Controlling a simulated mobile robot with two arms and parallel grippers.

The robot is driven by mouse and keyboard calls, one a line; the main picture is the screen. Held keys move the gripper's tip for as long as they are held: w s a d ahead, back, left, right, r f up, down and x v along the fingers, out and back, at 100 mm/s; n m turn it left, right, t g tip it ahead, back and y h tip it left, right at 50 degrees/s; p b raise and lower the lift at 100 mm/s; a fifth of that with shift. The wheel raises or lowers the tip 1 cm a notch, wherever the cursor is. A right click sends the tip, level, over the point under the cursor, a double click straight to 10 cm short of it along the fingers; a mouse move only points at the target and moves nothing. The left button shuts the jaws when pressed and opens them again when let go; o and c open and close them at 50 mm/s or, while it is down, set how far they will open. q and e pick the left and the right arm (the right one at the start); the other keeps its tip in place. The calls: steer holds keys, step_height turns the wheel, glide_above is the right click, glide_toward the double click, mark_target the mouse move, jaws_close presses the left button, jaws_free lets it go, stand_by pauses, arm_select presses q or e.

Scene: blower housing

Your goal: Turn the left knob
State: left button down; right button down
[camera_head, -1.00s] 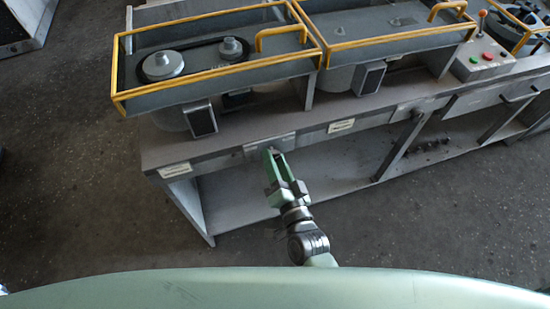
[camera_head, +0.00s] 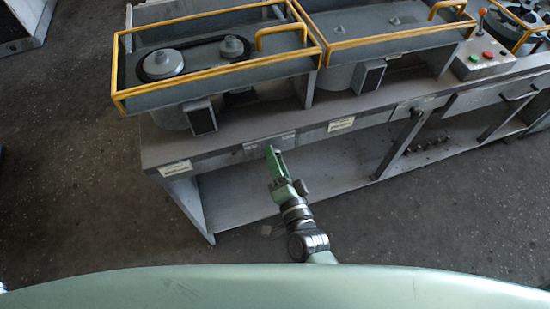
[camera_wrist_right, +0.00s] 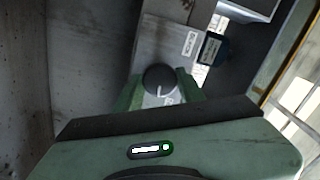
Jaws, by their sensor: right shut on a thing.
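The knob (camera_wrist_right: 160,76) is dark and round with a pale pointer line, on a light grey panel in the right wrist view. My right gripper (camera_wrist_right: 159,90) has its two green fingers on either side of the knob and is shut on it. In the head view my right gripper (camera_head: 273,152) reaches the panel (camera_head: 270,146) on the bench's front edge; the fingers hide the knob there. My left gripper is not in view.
The grey bench (camera_head: 220,142) carries blower housings with yellow rails (camera_head: 220,80). A control box (camera_head: 482,58) with a red lever stands at the right. A lower shelf (camera_head: 240,195) lies below the panel, and the floor to the left is clear.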

steer(key=c, duration=0.9)
jaws_free()
steer(key=b+v, duration=0.1)
steer(key=v, duration=0.7)
steer(key=shift+f, duration=0.1)
steer(key=s+d+f+n+g+h, duration=0.1)
steer(key=s+d+f+n+g, duration=0.1)
steer(key=f, duration=0.7)
steer(key=s+d+f+n+g, duration=0.2)
steer(key=s+f+g, duration=0.1)
steer(key=f, duration=0.6)
steer(key=s+d+f+n+g+h, duration=0.1)
steer(key=s+d+f+n+g, duration=0.15)
steer(key=f, duration=0.65)
steer(key=s+d+f+n+g+h, duration=0.1)
steer(key=s+d+f+g, duration=0.2)
steer(key=s+f, duration=0.3)
steer(key=s+d+f+n+g+h, duration=0.1)
steer(key=s+d+f+n+g, duration=0.1)
steer(key=s+d+f, duration=0.4)
steer(key=s+d+f+n+g+h, duration=0.1)
steer(key=s+d+f, duration=0.4)
steer(key=s, duration=0.6)
steer(key=shift+s+d+f+n+g+h, duration=0.15)
steer(key=shift+f+n+g, duration=0.25)
steer(key=shift+g, duration=0.3)
steer(key=shift+s+d+f+n+g+h, duration=0.15)
steer(key=shift+f+n+g, duration=0.15)
steer(key=shift+g, duration=0.35)
